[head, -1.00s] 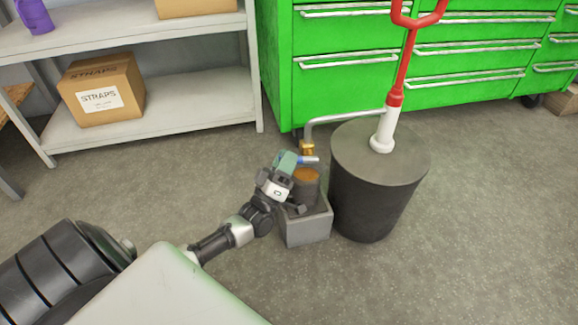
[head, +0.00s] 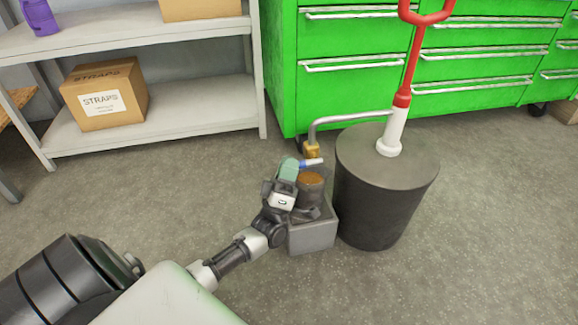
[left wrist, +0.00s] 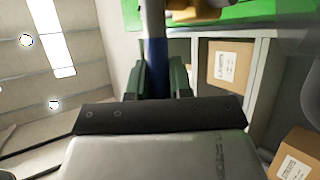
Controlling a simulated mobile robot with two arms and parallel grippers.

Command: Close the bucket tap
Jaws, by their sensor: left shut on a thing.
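The tap is a brass fitting (head: 311,149) at the end of a bent grey pipe from a large dark barrel (head: 380,205). A blue and pale lever (head: 313,162) shows just below the brass fitting. My left gripper (head: 290,168) has its greenish fingers at this lever. In the left wrist view the fingers stand on both sides of a blue grip (left wrist: 157,70) with grey metal above it, and are shut on it. A small dark bucket (head: 311,190) with an orange-brown inside sits below the tap, partly behind my gripper. My right gripper is not in view.
The small bucket stands on a grey block (head: 312,238) beside the barrel. A red pump handle (head: 408,75) rises from the barrel's white neck. Green drawer cabinets (head: 345,90) stand behind. A grey shelf (head: 190,110) holds a straps box (head: 105,93). The floor in front is clear.

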